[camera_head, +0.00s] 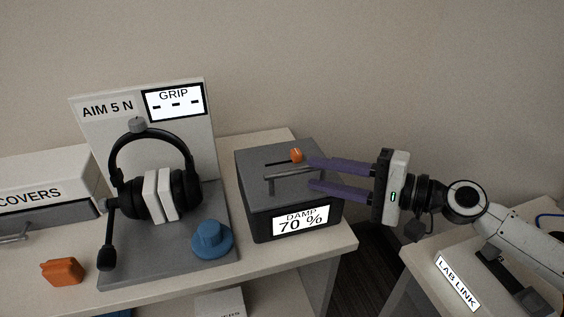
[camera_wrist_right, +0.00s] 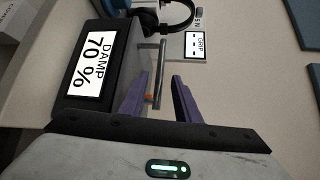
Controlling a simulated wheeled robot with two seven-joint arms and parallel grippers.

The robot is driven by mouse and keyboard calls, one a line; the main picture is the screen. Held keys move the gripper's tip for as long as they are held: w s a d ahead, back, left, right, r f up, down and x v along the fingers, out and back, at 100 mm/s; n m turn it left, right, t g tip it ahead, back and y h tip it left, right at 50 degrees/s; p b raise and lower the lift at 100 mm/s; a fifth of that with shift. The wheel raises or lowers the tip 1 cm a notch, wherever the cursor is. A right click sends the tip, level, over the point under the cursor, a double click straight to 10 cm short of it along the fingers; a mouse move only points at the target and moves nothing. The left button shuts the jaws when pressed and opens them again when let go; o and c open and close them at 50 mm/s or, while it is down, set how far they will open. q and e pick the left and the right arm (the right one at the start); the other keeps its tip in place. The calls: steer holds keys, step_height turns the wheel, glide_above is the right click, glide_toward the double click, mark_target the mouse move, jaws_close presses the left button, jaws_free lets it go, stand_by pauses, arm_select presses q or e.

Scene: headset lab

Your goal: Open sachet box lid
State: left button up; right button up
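The grey box (camera_head: 262,207) with a lit "DAMP 70 %" panel, which I take to be the sachet box, stands near the table's right end. Its lid (camera_head: 250,165) looks shut, with a metal bar handle (camera_head: 288,174) and a slot with an orange knob (camera_head: 296,155) on top. My right gripper (camera_head: 312,174) reaches in from the right with its purple fingers apart at the handle's right end. In the right wrist view the handle (camera_wrist_right: 161,72) shows between the open fingers (camera_wrist_right: 160,92); I cannot tell if they touch it. My left gripper is not in view.
A headset (camera_head: 150,150) with white pads hangs on a grey stand (camera_head: 110,270) left of the box. A blue knob (camera_head: 212,240) and an orange block (camera_head: 62,271) sit near the front. A "COVERS" box (camera_head: 40,180) stands left. A "LAB LINK" table (camera_head: 420,262) is at right.

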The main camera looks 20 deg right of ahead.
mark_target(296, 169)
steer(key=p+x, duration=0.2)
steer(key=x, duration=0.7)
steer(key=shift+s, duration=0.1)
jaws_close()
